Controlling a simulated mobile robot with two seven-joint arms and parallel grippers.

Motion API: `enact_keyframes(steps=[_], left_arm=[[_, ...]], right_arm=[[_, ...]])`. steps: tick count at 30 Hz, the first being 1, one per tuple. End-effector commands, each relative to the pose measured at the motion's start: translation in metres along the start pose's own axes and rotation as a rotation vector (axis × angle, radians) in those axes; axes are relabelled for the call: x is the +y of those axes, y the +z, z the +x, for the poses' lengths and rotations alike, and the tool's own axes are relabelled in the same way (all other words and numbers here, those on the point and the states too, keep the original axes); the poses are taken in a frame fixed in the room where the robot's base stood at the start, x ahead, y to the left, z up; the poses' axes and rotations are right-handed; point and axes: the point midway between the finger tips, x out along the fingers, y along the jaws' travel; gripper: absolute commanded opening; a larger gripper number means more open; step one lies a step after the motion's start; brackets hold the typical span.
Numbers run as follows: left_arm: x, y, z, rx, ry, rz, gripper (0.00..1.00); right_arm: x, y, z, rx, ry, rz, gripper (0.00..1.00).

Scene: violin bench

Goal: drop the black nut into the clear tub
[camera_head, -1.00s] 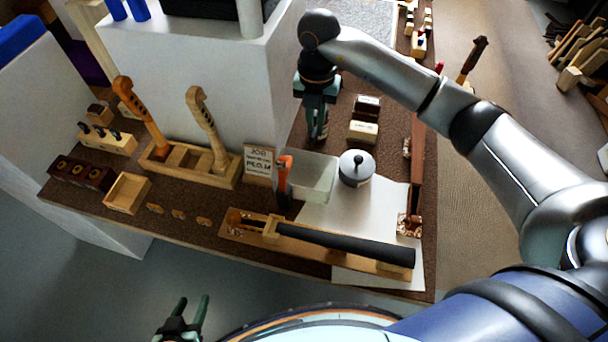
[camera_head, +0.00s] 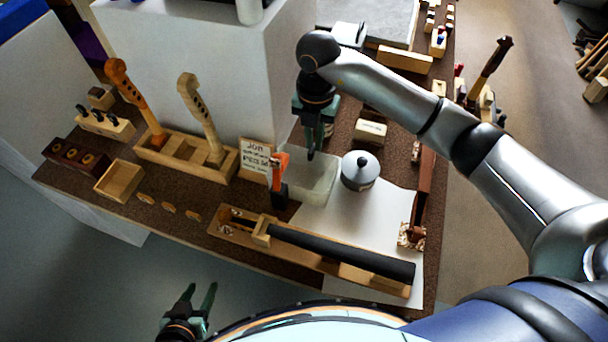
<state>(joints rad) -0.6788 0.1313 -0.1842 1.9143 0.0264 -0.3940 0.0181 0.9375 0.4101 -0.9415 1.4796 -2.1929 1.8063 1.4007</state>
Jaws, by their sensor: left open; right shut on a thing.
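The clear tub (camera_head: 318,190) stands on the bench between an orange-handled tool and a round lidded pot. My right gripper (camera_head: 311,152) points down at the tub's far side and overlaps its far rim in the picture. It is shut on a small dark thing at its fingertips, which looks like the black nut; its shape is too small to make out. Whether the fingertips are directly above the opening is hard to tell. My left gripper (camera_head: 200,296) is open and empty, low in front of the bench.
The orange-handled tool (camera_head: 280,178) stands upright at the tub's left, near a lettered card (camera_head: 255,160). The lidded grey pot (camera_head: 360,172) is close on its right. A long wooden holder with a black fingerboard (camera_head: 340,252) lies in front. A pale block (camera_head: 370,131) sits behind.

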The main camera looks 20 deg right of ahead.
Motion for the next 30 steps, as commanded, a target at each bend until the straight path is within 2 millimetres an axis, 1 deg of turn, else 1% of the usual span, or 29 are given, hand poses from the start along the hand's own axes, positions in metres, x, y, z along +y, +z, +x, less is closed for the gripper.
enact_keyframes(steps=[5,6,14,15,23,26,30], left_arm=[[0.0,0.0,0.0,0.0,0.0,0.0,0.5],[0.0,0.0,0.0,0.0,0.0,0.0,0.5],[0.0,0.0,0.0,0.0,0.0,0.0,0.5],[0.0,0.0,0.0,0.0,0.0,0.0,0.5],[0.0,0.0,0.0,0.0,0.0,0.0,0.5],[0.0,0.001,0.0,0.0,0.0,0.0,0.5],[0.0,0.002,0.002,0.0,0.0,0.0,0.5]], right_arm=[[0.0,0.0,0.0,0.0,0.0,-0.001,0.0],[0.0,0.0,0.0,0.0,0.0,-0.001,0.15],[0.0,0.0,0.0,0.0,0.0,0.0,0.45],[0.0,0.0,0.0,0.0,0.0,0.0,0.46],[0.0,0.0,-0.002,0.0,0.001,0.0,0.46],[0.001,0.001,-0.011,-0.002,0.003,-0.001,0.46],[0.001,0.001,-0.036,-0.004,0.004,-0.001,0.46]])
